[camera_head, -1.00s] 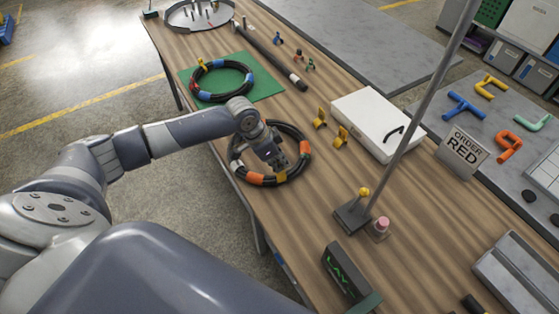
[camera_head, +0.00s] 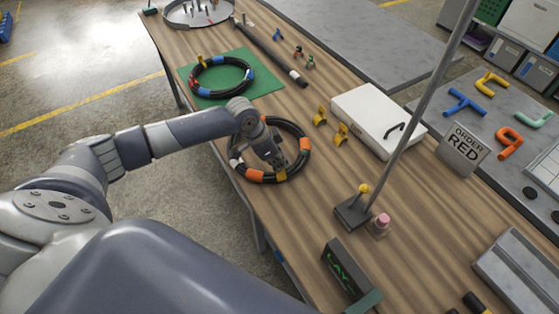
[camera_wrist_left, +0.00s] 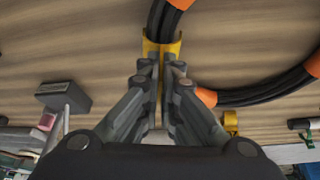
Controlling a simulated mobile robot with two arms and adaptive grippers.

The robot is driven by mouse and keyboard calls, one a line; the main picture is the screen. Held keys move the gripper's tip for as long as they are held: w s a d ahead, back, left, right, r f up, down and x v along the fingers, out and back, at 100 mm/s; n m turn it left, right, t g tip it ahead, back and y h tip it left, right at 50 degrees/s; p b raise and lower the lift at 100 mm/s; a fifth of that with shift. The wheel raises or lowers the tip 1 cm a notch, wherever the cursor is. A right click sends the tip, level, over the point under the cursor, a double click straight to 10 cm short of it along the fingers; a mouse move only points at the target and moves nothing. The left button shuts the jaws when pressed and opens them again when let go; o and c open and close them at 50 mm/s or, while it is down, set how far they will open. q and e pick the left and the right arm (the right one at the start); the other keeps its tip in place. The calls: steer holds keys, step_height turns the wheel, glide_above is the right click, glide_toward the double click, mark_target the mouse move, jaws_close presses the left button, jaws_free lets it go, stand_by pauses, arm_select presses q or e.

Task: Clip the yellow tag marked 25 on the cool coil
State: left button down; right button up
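My left gripper (camera_head: 277,165) is at the near side of the closer black coil (camera_head: 307,161), which has orange and white bands. In the left wrist view its fingers (camera_wrist_left: 160,75) are shut on a yellow tag (camera_wrist_left: 150,46). The tag's open end sits against the black hose, between orange bands; whether it is fully clipped I cannot tell. The tag also shows in the head view (camera_head: 281,176). No number on it is legible. Another coil (camera_head: 222,93), with blue, red and white bands and a yellow tag (camera_head: 201,60), lies on a green mat (camera_head: 270,84). My right gripper is out of view.
Two yellow tags (camera_head: 320,117) (camera_head: 341,134) stand on the table beside a white box (camera_head: 372,112).

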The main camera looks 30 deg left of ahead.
arm_select(q)
steer(key=shift+f, duration=0.45)
stand_by(0.3)
steer(key=c, duration=1.7)
jaws_free()
steer(key=shift+r, duration=0.1)
